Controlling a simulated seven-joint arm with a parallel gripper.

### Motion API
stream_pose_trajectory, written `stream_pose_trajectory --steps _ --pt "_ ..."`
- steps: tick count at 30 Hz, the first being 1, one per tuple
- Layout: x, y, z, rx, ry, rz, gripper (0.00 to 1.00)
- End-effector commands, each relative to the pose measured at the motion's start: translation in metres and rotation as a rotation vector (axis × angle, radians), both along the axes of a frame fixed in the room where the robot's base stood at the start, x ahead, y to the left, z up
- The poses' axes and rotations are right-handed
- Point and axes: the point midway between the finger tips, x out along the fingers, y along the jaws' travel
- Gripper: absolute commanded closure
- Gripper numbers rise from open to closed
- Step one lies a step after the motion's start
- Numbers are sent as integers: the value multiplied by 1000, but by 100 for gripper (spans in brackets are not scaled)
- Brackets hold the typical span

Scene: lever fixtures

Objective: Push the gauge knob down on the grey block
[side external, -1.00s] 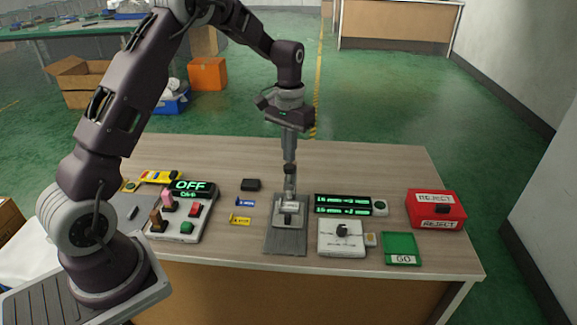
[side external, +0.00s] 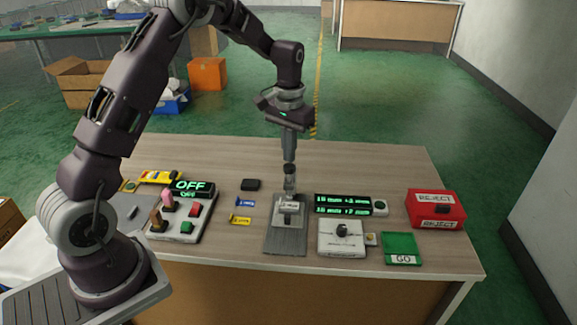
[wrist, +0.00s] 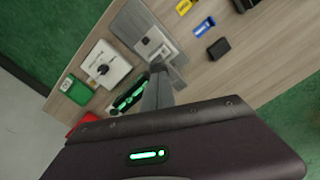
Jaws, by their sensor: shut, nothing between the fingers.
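A light grey block (side external: 290,220) sits on a darker grey plate (side external: 285,244) near the front middle of the table. A small metal part, seemingly the gauge knob (side external: 289,207), shows at its top, just below my fingertips. My gripper (side external: 290,190) points down, shut and empty, at the block's far side. Whether it touches the knob cannot be told. In the wrist view, the block (wrist: 154,43) lies beyond my fingers (wrist: 165,78), which partly cover the plate's near end.
A lit green-text display (side external: 342,205) stands right of the block. A white box with a black knob (side external: 342,230), a green tray (side external: 400,245) and a red reject bin (side external: 436,209) lie farther right. A button panel (side external: 182,220) and small labels are left.

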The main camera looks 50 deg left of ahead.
Motion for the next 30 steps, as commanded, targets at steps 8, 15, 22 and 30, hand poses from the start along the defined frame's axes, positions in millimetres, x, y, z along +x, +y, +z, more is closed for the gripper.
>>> stream_pose_trajectory --steps 8,15,22,30 --pt "0 0 -1 0 0 0 100" --pt "0 0 -7 0 1 0 100" --pt "0 0 -12 0 0 0 100" --pt "0 0 -19 0 1 0 100"
